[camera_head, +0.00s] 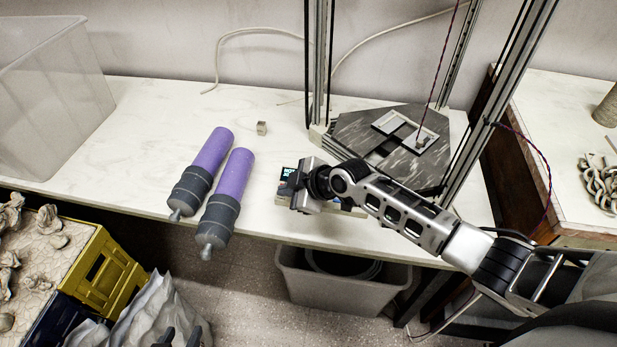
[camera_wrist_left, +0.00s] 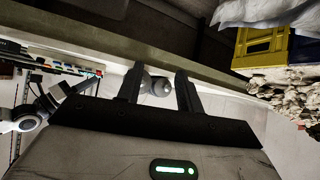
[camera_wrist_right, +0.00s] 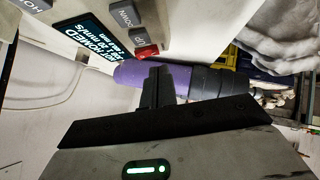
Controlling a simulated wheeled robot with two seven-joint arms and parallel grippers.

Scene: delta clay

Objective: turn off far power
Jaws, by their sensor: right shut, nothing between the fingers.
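A control box (camera_head: 287,174) with a small lit display stands at the front of the white table, below the delta printer frame. In the right wrist view the display (camera_wrist_right: 90,40) reads "NOT HOMED", beside grey buttons (camera_wrist_right: 124,14) and a red button (camera_wrist_right: 147,52). My right gripper (camera_head: 298,207) is over the box. Its shut fingertips (camera_wrist_right: 158,70) are just below the red button; I cannot tell whether they touch it. My left gripper (camera_head: 179,338) is low in front of the table. In its wrist view the fingers (camera_wrist_left: 157,80) are apart and empty. No switch marked as power is readable.
Two purple clay cartridges (camera_head: 234,175) lie left of the box. The printer's dark bed (camera_head: 350,133) is behind my right arm. A clear bin (camera_head: 60,100) stands at left, a yellow crate (camera_head: 105,275) at lower left. A grey bin (camera_head: 345,295) is under the table.

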